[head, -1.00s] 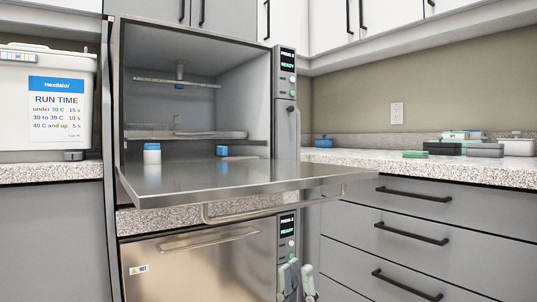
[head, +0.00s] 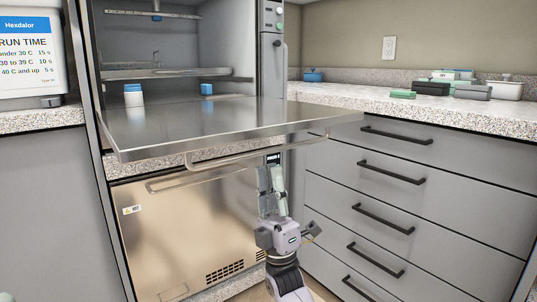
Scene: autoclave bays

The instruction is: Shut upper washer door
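The upper washer door (head: 220,122) is folded down flat, a metal panel jutting out level from the open upper chamber (head: 180,50). Its bar handle (head: 225,161) runs along under the front edge. My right gripper (head: 270,172) points up just below the right part of the handle. Its two fingers stand side by side with a narrow gap and appear open and empty; I see no grip on the bar.
A white bottle with a blue cap (head: 133,96) and a small blue item (head: 207,89) stand near the chamber's mouth. The lower washer door (head: 190,225) is shut. Drawers with black handles (head: 390,172) flank the right side; boxes (head: 432,88) sit on the counter.

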